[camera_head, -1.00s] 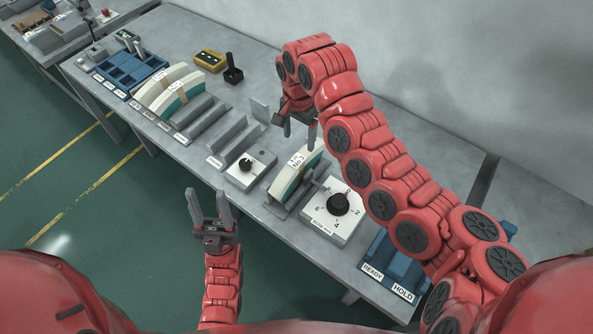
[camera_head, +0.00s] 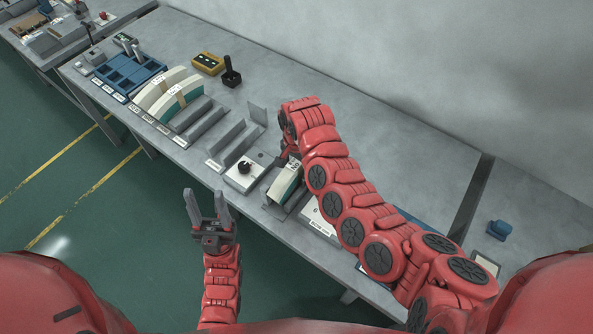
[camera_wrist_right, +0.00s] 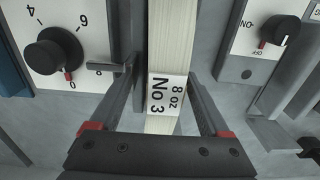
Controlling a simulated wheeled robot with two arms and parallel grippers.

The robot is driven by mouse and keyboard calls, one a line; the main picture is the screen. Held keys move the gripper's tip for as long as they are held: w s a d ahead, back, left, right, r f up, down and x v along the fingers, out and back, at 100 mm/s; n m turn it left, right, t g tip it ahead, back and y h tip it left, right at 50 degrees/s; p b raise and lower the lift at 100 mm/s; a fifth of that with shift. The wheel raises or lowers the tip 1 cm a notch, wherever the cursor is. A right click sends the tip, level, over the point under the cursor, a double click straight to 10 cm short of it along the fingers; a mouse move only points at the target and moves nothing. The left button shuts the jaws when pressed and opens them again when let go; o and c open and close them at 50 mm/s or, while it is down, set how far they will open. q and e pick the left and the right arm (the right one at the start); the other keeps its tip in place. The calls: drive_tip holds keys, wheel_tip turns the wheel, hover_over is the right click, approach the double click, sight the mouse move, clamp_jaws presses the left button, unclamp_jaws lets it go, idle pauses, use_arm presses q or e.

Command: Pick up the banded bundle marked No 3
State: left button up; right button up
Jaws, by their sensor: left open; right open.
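The bundle marked No 3 (camera_head: 285,184) stands on edge in a grey holder on the bench, partly hidden by my right gripper and arm in the head view. In the right wrist view the bundle (camera_wrist_right: 173,50) is a pale stack with a white band reading "8 oz No 3". My right gripper (camera_wrist_right: 167,100) is open, with its two fingers on either side of the bundle; I cannot tell whether they touch it. My left gripper (camera_head: 207,212) is open and empty, in front of the bench edge, over the floor.
A white dial box (camera_wrist_right: 60,50) and an ON/OFF switch box (camera_wrist_right: 262,40) flank the bundle; the switch box also shows in the head view (camera_head: 240,177). Other curved bundles (camera_head: 170,92) stand further left near a blue tray (camera_head: 128,73).

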drive_tip(key=shift+f, duration=1.25)
drive_tip(key=shift+c, duration=0.2)
clamp_jaws()
idle(0.3)
